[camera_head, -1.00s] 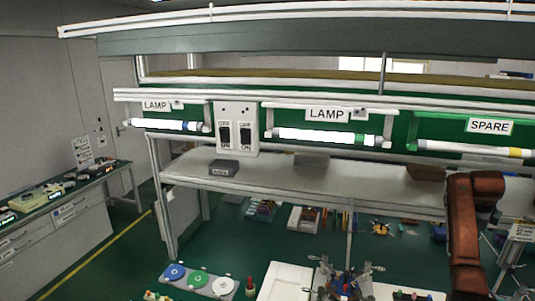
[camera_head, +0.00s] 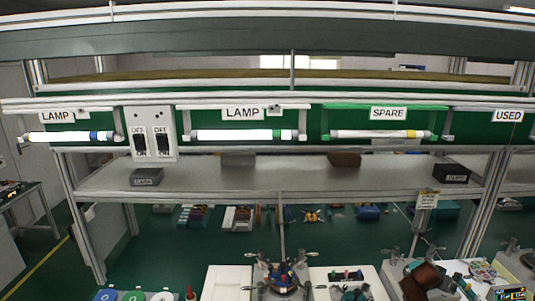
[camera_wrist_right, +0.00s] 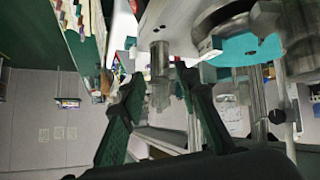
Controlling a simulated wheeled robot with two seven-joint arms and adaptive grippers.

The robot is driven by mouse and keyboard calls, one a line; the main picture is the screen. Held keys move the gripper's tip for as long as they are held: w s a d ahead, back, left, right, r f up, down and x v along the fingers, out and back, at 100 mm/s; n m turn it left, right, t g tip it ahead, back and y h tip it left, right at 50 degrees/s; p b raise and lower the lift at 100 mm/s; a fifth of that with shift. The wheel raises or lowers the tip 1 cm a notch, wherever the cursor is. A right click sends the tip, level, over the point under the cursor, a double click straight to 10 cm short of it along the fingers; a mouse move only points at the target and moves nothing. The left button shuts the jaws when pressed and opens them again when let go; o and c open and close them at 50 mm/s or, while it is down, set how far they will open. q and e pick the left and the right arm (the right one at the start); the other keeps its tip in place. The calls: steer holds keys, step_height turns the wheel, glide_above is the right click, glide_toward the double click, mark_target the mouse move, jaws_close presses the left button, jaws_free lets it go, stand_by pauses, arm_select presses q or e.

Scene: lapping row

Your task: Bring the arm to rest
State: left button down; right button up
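I see nothing held in the gap. A metal cylinder and a machine part with a teal disc (camera_wrist_right: 245,48) lie beyond the fingertips; I cannot tell how far off. My left arm and gripper are not in view.
A shelf (camera_head: 300,177) runs across, with dark boxes (camera_head: 146,177) on it. Above hang lit lamp tubes (camera_head: 245,135), a spare tube (camera_head: 380,134) and a switch panel (camera_head: 150,133). A metal fixture (camera_head: 282,280) and white plates (camera_head: 228,283) are below. Green floor shows behind.

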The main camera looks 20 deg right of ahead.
steer(key=s+f+n, duration=0.7)
steer(key=s+f, duration=0.2)
steer(key=s, duration=0.4)
steer(key=s+d+f+n+t+y, duration=0.1)
steer(key=s+f+n, duration=0.5)
steer(key=s+f, duration=0.45)
steer(key=s+f+n, duration=0.7)
steer(key=s, duration=0.8)
steer(key=s+a+f+m+y, duration=0.1)
steer(key=s+a+f+y, duration=0.1)
steer(key=a+f, duration=1)
steer(key=s+a+f+m+y, duration=0.1)
steer(key=s+a+f+y, duration=0.1)
steer(key=a+f, duration=1)
steer(key=a+f+m+y, duration=0.15)
steer(key=a+f, duration=0.25)
steer(key=a, duration=1)
steer(key=a+f+y, duration=0.2)
steer(key=a+f, duration=0.2)
steer(key=a, duration=1)
steer(key=a+f+m+y, duration=0.15)
steer(key=a+f, duration=0.25)
steer(key=a, duration=1)
step_height(320, 180, down, 14)
steer(key=s+n+b, duration=0.1)
steer(key=b, duration=1.3)
steer(key=shift+s+d+g, duration=0.15)
steer(key=shift+d+g, duration=0.2)
steer(key=shift+g, duration=0.05)
